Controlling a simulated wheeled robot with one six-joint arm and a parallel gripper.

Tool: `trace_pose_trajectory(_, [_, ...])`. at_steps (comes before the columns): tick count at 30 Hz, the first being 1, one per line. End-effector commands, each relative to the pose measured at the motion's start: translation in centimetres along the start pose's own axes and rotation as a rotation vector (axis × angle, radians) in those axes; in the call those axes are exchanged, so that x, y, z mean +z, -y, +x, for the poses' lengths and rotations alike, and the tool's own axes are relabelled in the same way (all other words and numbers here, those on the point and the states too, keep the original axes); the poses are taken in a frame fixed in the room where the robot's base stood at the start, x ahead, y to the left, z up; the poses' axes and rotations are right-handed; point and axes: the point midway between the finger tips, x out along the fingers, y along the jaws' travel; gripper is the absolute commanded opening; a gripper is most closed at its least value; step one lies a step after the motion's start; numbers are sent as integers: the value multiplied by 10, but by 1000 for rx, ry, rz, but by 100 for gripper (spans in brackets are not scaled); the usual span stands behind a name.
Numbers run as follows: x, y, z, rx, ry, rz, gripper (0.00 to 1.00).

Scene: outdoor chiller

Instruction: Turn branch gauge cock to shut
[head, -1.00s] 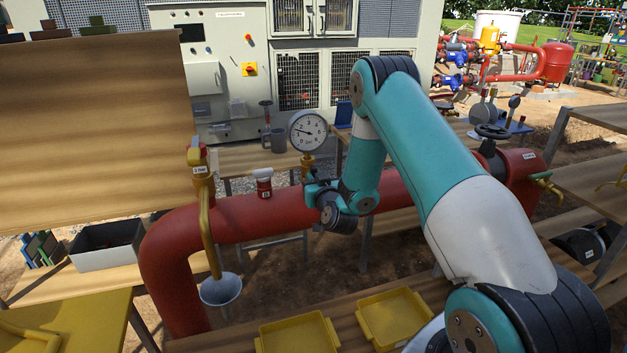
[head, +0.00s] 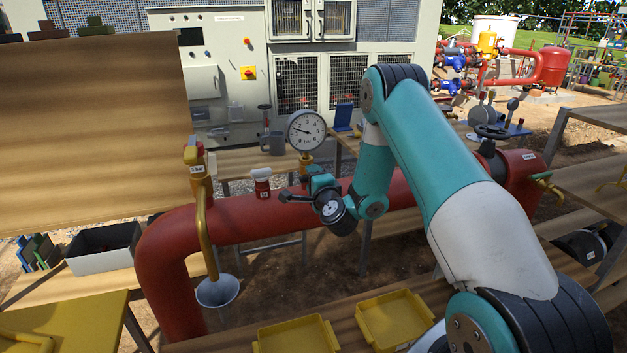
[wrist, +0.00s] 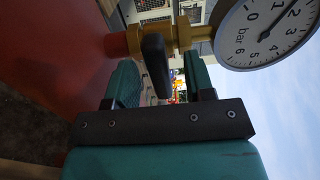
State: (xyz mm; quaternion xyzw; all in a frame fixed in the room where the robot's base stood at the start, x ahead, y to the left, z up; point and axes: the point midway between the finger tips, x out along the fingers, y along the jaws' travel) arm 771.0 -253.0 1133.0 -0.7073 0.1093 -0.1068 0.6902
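The round white pressure gauge (head: 306,130) stands above the red pipe on a brass fitting (head: 306,160); it also shows in the wrist view (wrist: 266,32). In the wrist view the brass cock (wrist: 176,38) leaves the pipe at left, and its black lever (wrist: 154,62) points towards my gripper. My gripper (wrist: 161,66) is open, with one finger on each side of the lever. I cannot tell whether either finger touches it. In the head view my gripper (head: 303,188) is at the pipe just below the gauge, and the lever is hard to make out.
The red pipe (head: 240,220) runs behind my arm. A red-and-white capped fitting (head: 262,182) stands on it left of my gripper. A yellow-handled valve (head: 196,165) with a drain pipe is further left, over a grey funnel (head: 217,292). Yellow trays (head: 296,338) lie on the front bench.

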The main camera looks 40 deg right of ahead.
Motion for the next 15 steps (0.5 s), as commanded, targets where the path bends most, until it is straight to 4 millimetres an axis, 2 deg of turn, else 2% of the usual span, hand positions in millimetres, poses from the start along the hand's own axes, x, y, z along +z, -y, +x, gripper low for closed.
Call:
trace_pose_trajectory(1, [0, 0, 0, 0, 0, 0, 49])
trace_pose_trajectory(2, [0, 0, 0, 0, 0, 0, 53])
trace_pose_trajectory(3, [0, 0, 0, 0, 0, 1, 63])
trace_pose_trajectory(5, [0, 0, 0, 0, 0, 1, 74])
trace_pose_trajectory(15, [0, -3, -2, 0, 0, 0, 74])
